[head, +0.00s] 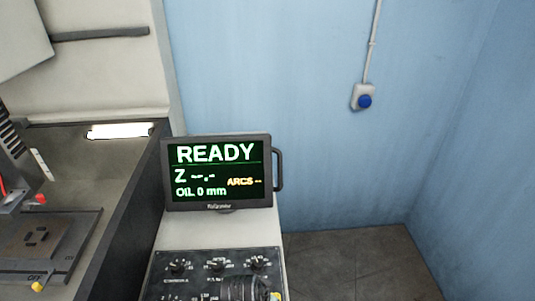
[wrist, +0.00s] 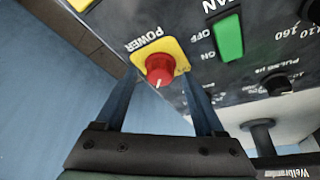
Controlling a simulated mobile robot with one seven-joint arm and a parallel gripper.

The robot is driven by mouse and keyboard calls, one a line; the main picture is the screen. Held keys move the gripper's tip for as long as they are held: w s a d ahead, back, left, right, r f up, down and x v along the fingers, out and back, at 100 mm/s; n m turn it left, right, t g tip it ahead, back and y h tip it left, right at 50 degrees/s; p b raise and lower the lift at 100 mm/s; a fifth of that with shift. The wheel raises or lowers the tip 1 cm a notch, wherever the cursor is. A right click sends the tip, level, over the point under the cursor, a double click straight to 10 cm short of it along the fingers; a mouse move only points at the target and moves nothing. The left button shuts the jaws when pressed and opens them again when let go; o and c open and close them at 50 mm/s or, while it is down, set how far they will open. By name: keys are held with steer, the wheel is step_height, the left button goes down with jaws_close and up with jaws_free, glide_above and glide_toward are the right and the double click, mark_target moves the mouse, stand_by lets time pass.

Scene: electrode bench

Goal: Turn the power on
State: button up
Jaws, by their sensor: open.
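The power switch is a red rotary knob (wrist: 159,66) on a yellow plate (wrist: 177,48) marked POWER, upside down in the wrist view. A small white mark shows on the knob's lower edge. My gripper (wrist: 159,76) is open, with one finger on each side of the knob; I cannot tell whether they touch it. In the head view a dark part of my arm covers the lower panel, and only a bit of the yellow plate (head: 276,296) shows beside it. The monitor (head: 217,173) is lit and reads READY, Z with dashes and OIL 0 mm.
A green FAN rocker switch (wrist: 229,38) sits close to the right finger, with black dials (wrist: 277,85) beyond it. The dial panel (head: 200,258) lies below the monitor. A work tank (head: 70,225) is at left. A blue wall button (head: 364,101) is farther back.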

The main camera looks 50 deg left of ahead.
steer(key=b+v, duration=0.1)
steer(key=v, duration=1.2)
stand_by(0.4)
